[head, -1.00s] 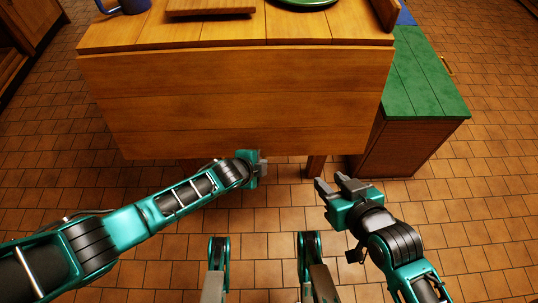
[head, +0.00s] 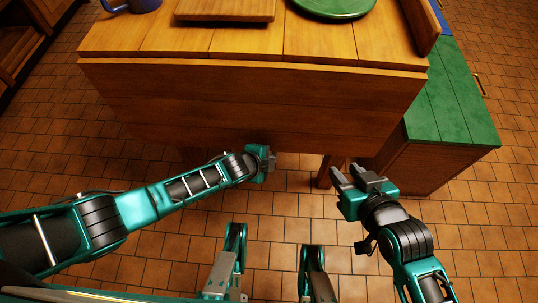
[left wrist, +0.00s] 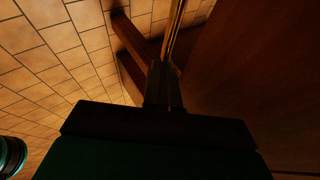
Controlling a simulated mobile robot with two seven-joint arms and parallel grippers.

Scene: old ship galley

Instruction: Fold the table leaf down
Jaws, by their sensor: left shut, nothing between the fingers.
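The table leaf (head: 245,105) is a wide plank panel on the near side of the wooden table (head: 235,40). It slopes steeply down from the table's near edge, its face darker than the tabletop. My left gripper (head: 270,160) is shut and empty at the leaf's lower edge, right of its middle. In the left wrist view the shut fingers (left wrist: 163,88) are beside the leaf's dark face (left wrist: 250,75); I cannot tell whether they touch it. My right gripper (head: 352,172) is open and empty, apart from the leaf, below its right corner.
A green-topped cabinet (head: 450,95) stands right of the table. On the tabletop are a green plate (head: 333,8), a wooden board (head: 225,10) and a blue mug (head: 143,5). A table leg (head: 328,172) shows below the leaf. The tiled floor (head: 300,205) in front is clear.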

